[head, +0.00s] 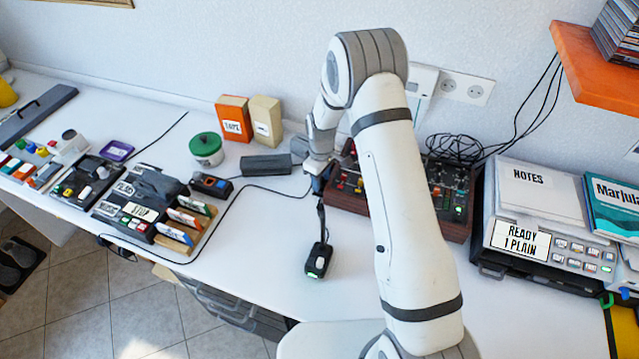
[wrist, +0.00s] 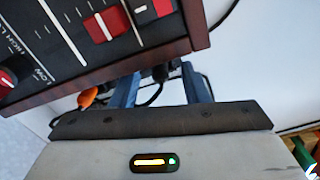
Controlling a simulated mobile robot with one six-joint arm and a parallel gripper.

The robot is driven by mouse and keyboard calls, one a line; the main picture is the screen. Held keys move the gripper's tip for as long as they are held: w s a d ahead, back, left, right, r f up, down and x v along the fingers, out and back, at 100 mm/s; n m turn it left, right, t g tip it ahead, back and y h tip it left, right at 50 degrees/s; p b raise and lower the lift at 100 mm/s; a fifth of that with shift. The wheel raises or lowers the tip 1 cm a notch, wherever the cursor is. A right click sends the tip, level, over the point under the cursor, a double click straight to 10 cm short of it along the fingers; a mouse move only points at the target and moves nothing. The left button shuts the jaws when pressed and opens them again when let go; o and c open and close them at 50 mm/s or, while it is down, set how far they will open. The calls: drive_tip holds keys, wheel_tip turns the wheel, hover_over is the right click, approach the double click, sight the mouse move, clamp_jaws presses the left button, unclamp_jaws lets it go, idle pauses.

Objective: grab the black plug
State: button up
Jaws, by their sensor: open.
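A small black plug (wrist: 160,73) with a black cable shows in the wrist view, by the near edge of the wooden-sided mixer (wrist: 120,62). My gripper (wrist: 159,80) is open, with one blue-grey finger on each side of the plug and cable in that view. I cannot tell whether either finger touches it. In the head view my gripper (head: 319,181) points down beside the left end of the mixer (head: 345,203). The plug is not clear there, hidden by my wrist or too small.
A black device with a green light (head: 319,261) lies in front of my gripper. A dark grey box (head: 266,165) and a green-lidded tub (head: 206,148) stand to the left. An orange thing (wrist: 92,97) shows near the left finger. The table's front middle is mostly clear.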

drive_tip(key=shift+c, duration=0.4)
clamp_jaws()
